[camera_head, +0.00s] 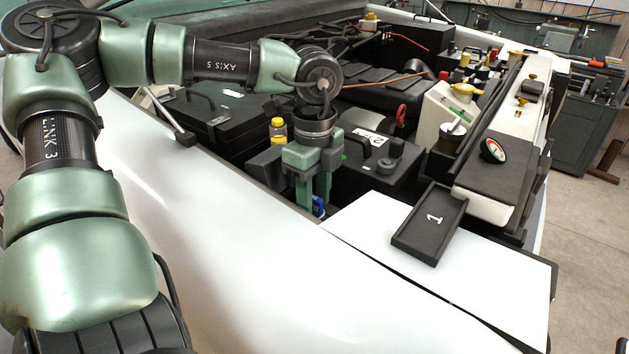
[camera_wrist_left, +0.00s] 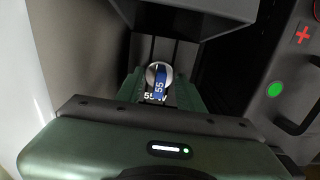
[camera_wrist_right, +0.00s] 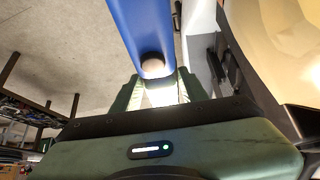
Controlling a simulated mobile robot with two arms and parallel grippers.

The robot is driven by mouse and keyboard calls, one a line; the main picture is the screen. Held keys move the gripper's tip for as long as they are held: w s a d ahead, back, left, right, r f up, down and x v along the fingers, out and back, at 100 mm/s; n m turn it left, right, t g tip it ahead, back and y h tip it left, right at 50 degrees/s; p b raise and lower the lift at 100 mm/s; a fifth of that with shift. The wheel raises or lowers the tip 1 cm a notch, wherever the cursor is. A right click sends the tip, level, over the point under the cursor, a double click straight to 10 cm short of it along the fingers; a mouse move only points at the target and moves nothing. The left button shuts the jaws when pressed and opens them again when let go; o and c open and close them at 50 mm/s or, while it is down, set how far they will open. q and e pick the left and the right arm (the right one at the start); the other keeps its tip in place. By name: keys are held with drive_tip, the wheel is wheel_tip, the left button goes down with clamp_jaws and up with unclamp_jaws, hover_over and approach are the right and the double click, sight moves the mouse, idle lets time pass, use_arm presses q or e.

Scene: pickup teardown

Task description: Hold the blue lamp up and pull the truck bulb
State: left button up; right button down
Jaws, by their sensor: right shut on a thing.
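In the left wrist view the truck bulb (camera_wrist_left: 159,76), with a round metal top and a blue band marked 55, stands between the fingers of my left gripper (camera_wrist_left: 160,92). The fingers look apart on either side of it. In the head view my left gripper (camera_head: 314,196) points down into the engine bay's near edge, with a bit of blue (camera_head: 319,206) at its fingertips. In the right wrist view my right gripper (camera_wrist_right: 158,92) is shut on the blue lamp (camera_wrist_right: 138,35), whose pale round end faces the camera. The right gripper and lamp are out of the head view.
The white fender (camera_head: 240,270) borders the bay. A black tray marked 1 (camera_head: 410,240) lies on the front panel. A black battery box (camera_head: 375,160), a yellow-capped bottle (camera_head: 278,130) and dark housings crowd the left gripper.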

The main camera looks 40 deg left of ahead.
use_arm(q)
drive_tip(key=shift+f, duration=0.15)
use_arm(e)
drive_tip(key=shift+r, duration=0.1)
use_arm(q)
clamp_jaws()
